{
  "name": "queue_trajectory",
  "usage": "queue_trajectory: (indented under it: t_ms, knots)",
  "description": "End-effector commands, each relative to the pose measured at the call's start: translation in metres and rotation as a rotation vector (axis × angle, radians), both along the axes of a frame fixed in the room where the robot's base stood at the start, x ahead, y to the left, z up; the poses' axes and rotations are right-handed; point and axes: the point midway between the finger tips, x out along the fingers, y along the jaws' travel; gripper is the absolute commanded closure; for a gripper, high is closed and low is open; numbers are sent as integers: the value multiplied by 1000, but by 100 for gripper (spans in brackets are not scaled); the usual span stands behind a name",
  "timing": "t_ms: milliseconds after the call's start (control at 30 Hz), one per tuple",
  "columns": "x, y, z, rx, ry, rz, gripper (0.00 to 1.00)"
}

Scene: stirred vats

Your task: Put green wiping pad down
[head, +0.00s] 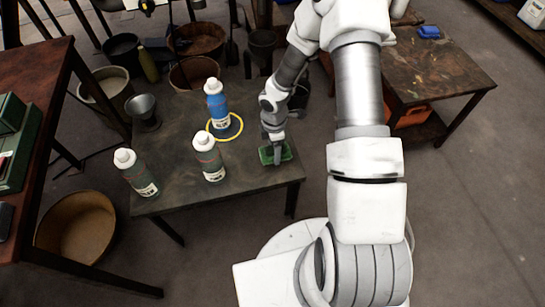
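The green wiping pad (266,156) lies flat at, or just above, the right part of the dark worktable (172,197), near its front right corner. My gripper (274,147) points down directly over the pad, with its fingertips at the pad's top. The fingers are small and partly hidden by my wrist, so I cannot tell whether they grip the pad or are open. I also cannot tell whether the pad touches the tabletop.
A blue bottle (217,104) stands by a yellow ring (239,130). Two grey-green bottles (209,158) (137,173) stand at the table's front. A metal funnel (143,111) is at left. A second table (430,72) with a blue item (429,32) is at right.

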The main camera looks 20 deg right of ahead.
Motion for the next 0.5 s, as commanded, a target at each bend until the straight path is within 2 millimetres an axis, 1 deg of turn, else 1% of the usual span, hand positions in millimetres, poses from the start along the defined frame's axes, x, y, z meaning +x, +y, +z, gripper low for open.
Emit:
queue_trajectory:
  t_ms: [167,300,367,433,500]
  knots:
    - [3,3,-11,-1,1,-1,73]
    - [3,3,-34,-1,2,-1,73]
    - [3,3,-42,-2,2,0,73]
    - [3,3,-44,-1,1,0,73]
    - [3,3,-42,-1,0,-1,73]
